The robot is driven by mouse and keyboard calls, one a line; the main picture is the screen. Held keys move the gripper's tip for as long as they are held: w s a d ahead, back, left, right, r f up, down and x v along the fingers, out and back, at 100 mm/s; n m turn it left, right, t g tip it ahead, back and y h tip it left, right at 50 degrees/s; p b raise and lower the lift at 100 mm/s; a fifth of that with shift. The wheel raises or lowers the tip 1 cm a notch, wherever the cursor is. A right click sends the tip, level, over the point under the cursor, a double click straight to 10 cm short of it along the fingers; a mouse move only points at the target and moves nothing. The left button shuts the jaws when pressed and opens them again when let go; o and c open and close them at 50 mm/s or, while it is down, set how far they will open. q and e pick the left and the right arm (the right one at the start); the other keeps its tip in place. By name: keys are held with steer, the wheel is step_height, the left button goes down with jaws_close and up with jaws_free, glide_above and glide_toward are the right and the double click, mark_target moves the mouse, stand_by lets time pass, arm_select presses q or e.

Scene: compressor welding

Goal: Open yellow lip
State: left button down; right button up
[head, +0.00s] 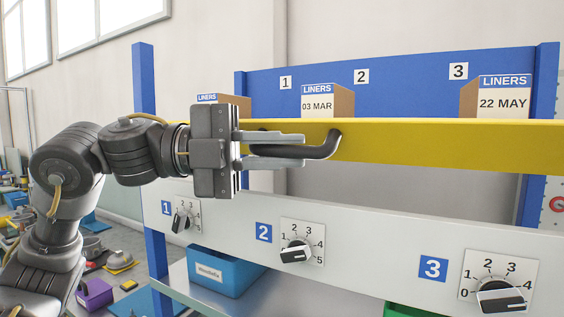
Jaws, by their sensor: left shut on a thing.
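The yellow lip (430,143) is a long yellow bar that runs across the front of the blue rack's upper shelf. A dark curved handle (322,148) sticks out from its left part. My left gripper (290,145) comes in from the left, and its two grey fingers are shut on the handle, one above and one below. My right gripper is not in view.
Liner boxes (326,101) stand behind the lip under number labels. Below is a white panel (370,245) with several numbered dials (296,251). A blue bin (225,270) sits on the lower shelf. Clutter lies on the floor at left.

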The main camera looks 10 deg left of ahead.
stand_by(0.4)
arm_select(q)
steer(key=c, duration=1.7)
jaws_free()
steer(key=shift+a, duration=0.1)
steer(key=shift+a, duration=0.2)
steer(key=s+a+b, duration=0.1)
steer(key=a+b, duration=0.3)
steer(key=a, duration=0.6)
steer(key=shift+a, duration=0.15)
